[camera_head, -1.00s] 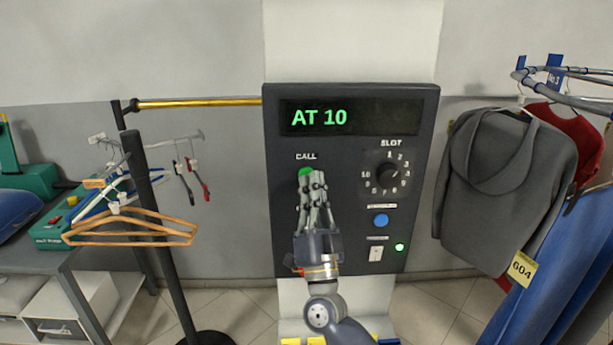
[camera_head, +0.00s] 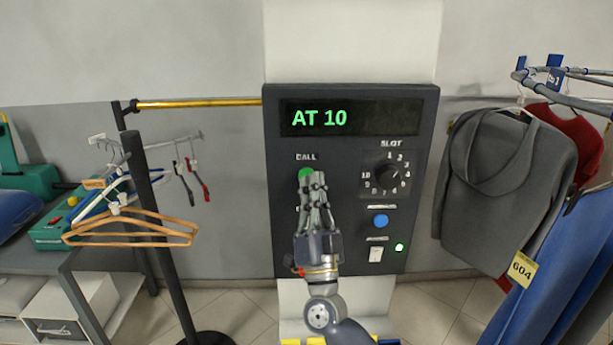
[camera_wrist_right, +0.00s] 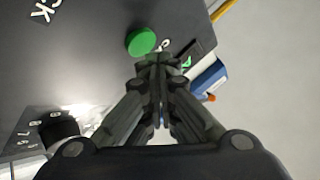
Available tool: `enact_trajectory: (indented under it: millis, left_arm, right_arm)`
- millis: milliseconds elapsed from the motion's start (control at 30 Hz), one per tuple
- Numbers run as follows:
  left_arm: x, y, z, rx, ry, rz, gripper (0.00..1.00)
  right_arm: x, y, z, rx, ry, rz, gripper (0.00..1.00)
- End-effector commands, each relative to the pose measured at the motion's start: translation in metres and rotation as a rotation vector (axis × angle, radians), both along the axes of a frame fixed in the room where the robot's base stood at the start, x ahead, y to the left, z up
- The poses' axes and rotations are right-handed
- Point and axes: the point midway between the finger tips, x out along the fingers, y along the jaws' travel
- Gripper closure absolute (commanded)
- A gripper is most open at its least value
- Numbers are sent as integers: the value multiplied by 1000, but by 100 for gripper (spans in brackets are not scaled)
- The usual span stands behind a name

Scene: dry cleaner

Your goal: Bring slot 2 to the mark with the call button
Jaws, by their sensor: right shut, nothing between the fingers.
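The dark control panel (camera_head: 340,250) on the wall has a green display (camera_head: 320,118) that reads AT 10. The green call button (camera_head: 306,173) sits under the label CALL. My right gripper (camera_head: 318,178) is shut and empty, its fingertips just by the green button and partly over it. The right wrist view shows the green button (camera_wrist_right: 141,41) just beyond and left of the closed fingertips (camera_wrist_right: 155,62), with no contact to be seen. The black slot dial (camera_head: 387,177) is to the right, numbers around it; its setting is too small to read surely. My left gripper is not in view.
A blue button (camera_head: 380,221), a white switch (camera_head: 376,254) and a lit green lamp (camera_head: 400,247) are lower on the panel. A grey hoodie (camera_head: 495,190) hangs at the right. A rack with wooden hangers (camera_head: 130,237) stands at the left.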

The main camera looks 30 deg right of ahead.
Motion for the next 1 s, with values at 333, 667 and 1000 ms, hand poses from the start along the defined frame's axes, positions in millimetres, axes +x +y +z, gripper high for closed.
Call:
enact_trajectory:
  millis: [333, 667, 1000]
  left_arm:
    - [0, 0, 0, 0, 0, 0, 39]
    - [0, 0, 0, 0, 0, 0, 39]
    - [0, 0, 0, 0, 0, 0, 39]
  right_arm:
    - [5, -3, 0, 1, -1, -1, 100]
    - [7, -5, 0, 0, -1, 0, 100]
    - [9, -6, 0, 0, 0, 0, 100]
